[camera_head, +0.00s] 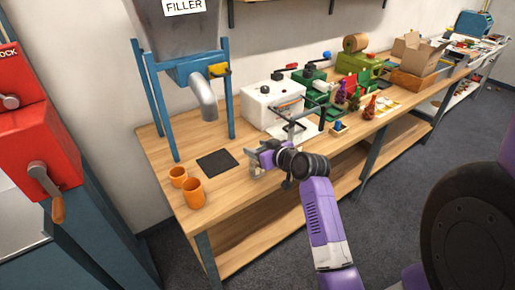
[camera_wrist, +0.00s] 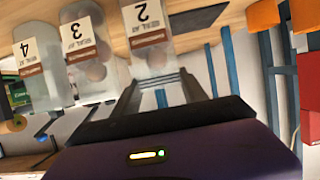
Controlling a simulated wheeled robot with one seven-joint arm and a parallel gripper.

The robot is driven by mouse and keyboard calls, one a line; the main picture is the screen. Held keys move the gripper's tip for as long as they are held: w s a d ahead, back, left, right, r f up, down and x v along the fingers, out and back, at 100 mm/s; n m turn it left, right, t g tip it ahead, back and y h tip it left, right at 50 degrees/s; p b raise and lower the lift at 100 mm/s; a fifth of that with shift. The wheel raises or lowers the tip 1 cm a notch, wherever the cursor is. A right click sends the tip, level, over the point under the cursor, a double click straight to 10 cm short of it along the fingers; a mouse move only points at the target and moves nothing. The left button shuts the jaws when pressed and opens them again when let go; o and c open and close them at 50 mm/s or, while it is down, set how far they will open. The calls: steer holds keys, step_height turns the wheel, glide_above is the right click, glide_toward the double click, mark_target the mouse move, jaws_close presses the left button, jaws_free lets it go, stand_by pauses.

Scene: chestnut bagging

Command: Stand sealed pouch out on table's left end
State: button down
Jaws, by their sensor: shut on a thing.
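My gripper (camera_head: 260,160) is above the front of the wooden table, just right of the dark mat. In the wrist view, which is upside down, its two fingers (camera_wrist: 162,92) are shut on a clear pouch labelled 2 (camera_wrist: 155,62). Only a small pale part of the pouch (camera_head: 256,174) shows in the head view. Beside it in the wrist view stand a pouch labelled 3 (camera_wrist: 92,72), with round brown chestnuts inside, and a pouch labelled 4 (camera_wrist: 36,88). I cannot make these two out in the head view. The table's left end (camera_head: 165,160) holds two orange cups.
The orange cups (camera_head: 193,193) stand at the left front corner. The dark mat (camera_head: 217,162) lies under the blue-legged filler (camera_head: 203,90). A white box-shaped machine (camera_head: 270,105) stands behind my gripper. A red machine (camera_head: 35,140) stands off the table's left side.

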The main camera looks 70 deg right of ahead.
steer(key=shift+f, duration=0.1)
steer(key=shift+f, duration=0.1)
steer(key=c, duration=0.6)
jaws_free()
